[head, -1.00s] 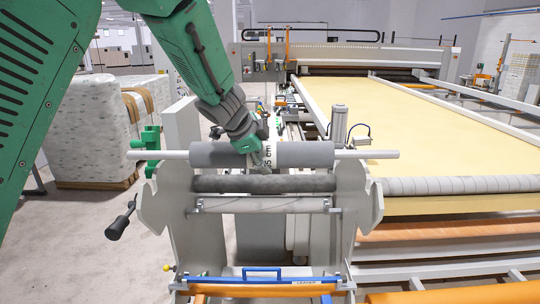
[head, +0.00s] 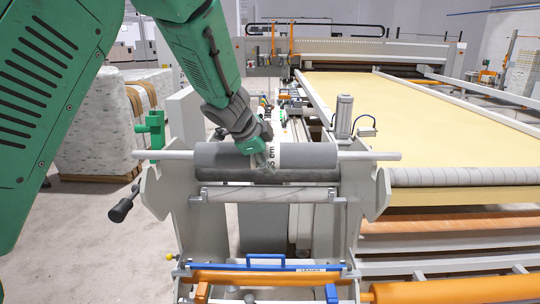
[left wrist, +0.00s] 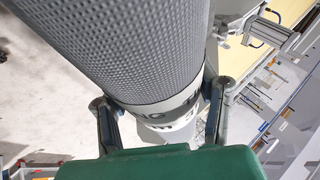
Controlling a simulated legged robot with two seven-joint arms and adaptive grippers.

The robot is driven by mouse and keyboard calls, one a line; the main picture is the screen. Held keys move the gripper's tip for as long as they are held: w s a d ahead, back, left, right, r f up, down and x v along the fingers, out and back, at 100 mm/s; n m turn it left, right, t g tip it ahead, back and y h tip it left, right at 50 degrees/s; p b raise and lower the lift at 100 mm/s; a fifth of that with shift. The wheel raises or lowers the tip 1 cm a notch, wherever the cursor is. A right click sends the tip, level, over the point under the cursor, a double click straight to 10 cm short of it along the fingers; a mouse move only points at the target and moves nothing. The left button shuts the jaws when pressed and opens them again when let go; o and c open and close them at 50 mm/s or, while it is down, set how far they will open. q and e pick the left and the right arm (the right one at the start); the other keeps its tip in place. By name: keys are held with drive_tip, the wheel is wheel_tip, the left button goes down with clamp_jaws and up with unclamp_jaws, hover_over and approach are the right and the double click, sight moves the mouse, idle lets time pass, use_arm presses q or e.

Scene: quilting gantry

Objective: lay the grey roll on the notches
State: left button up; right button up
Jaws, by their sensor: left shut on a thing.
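The grey roll (head: 221,156) lies level across the stand, a white lettered band at its middle and a pale rod out of each end. My left gripper (head: 264,160) is shut on it at the band. In the left wrist view the textured roll (left wrist: 130,45) runs between the two fingers of the gripper (left wrist: 160,115). The rod spans the notched left side plate (head: 158,192) and right side plate (head: 368,190), close to their tops. I cannot tell whether it touches the notches. My right gripper is out of view.
A dark roller (head: 265,176) sits just below and behind the roll, partly hidden. A black-knobbed handle (head: 122,210) sticks out left. A blue handle (head: 265,262) and orange bar (head: 255,278) are in front. The yellow quilting bed (head: 410,120) fills the right.

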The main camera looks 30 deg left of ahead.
use_arm(q)
drive_tip(key=shift+a+f+b, duration=0.2)
drive_tip(key=shift+f+b, duration=0.35)
drive_tip(key=shift+f, duration=0.35)
drive_tip(key=f+b, duration=0.2)
drive_tip(key=f, duration=0.1)
drive_tip(key=shift+d, duration=0.2)
drive_tip(key=o, duration=1.8)
drive_tip(key=shift+c, duration=0.2)
drive_tip(key=shift+s+f, duration=0.1)
drive_tip(key=shift+f, duration=0.05)
